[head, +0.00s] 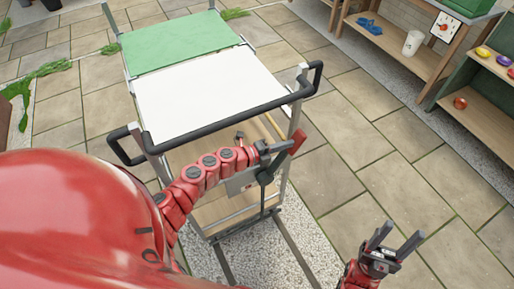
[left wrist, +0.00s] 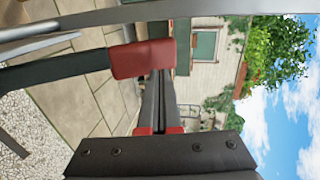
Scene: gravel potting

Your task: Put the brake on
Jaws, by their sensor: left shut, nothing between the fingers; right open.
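The brake lever shows a red grip (head: 297,142) on a black arm at the near right corner of the cart (head: 205,95). In the left wrist view the red grip (left wrist: 143,58) lies just beyond and beside my fingertips, with the black arm running off to the left. My left gripper (head: 283,147) is shut and empty close to the grip; I cannot tell whether it touches. Its closed fingers also show in the left wrist view (left wrist: 158,90). My right gripper (head: 397,238) is open and empty, low over the paving right of the cart.
The cart has a black push handle (head: 230,113), a white top and a green panel (head: 180,42). A wooden lower shelf sits beneath. Benches with a white cup (head: 412,43) and coloured items stand at the upper right. Open paving (head: 345,130) lies right of the cart.

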